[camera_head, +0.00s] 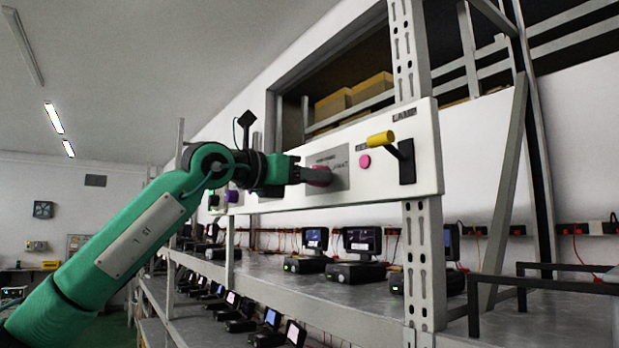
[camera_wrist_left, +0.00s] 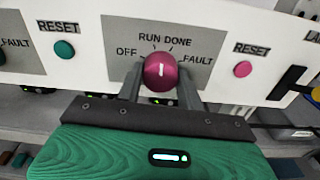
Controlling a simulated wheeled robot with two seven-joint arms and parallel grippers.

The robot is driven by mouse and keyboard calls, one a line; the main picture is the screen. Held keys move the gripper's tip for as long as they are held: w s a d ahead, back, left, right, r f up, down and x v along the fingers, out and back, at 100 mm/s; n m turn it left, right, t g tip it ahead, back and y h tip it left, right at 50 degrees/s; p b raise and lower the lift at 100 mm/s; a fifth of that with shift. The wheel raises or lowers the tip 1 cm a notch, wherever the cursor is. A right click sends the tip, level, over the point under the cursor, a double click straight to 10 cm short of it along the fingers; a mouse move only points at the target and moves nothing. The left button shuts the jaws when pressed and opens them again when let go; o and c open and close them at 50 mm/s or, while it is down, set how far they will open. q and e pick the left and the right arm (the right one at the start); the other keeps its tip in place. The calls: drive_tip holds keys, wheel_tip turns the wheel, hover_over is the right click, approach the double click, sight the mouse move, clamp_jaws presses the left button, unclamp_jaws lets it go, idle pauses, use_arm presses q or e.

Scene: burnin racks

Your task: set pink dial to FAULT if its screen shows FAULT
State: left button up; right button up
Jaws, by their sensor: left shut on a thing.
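The pink dial (camera_wrist_left: 160,70) sits on a grey plate (camera_wrist_left: 115,40) marked OFF, RUN, DONE and FAULT. Its white mark stands about upright, below the gap between RUN and DONE. My left gripper (camera_wrist_left: 160,88) is shut on the dial, one finger on each side. In the head view the dial (camera_head: 321,175) is partly hidden by the gripper (camera_head: 312,175). Several small screens stand on the shelf below, among them a lit screen (camera_head: 315,238) and a darker one (camera_head: 362,241); their text is too small to read. My right gripper is in neither view.
A pink RESET button (camera_wrist_left: 242,69) is right of the dial, a teal one (camera_wrist_left: 64,49) left. A yellow-handled lever (camera_head: 380,138) sticks out of the white panel (camera_head: 425,150) on the right. A metal upright (camera_head: 421,262) stands in front of the shelf.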

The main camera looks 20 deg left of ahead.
use_arm(q)
drive_tip(key=shift+a+r+m+p, duration=0.1)
drive_tip(key=shift+m+p, duration=0.3)
drive_tip(key=shift+m, duration=3.15)
drive_tip(key=shift+r+m+p, duration=0.1)
drive_tip(key=shift+m+p, duration=0.3)
drive_tip(key=shift+m, duration=3.15)
drive_tip(key=o, duration=1)
drive_tip(key=shift+f, duration=0.1)
drive_tip(key=b+v, duration=0.5)
drive_tip(key=v, duration=0.8)
drive_tip(key=shift+s+a, duration=0.25)
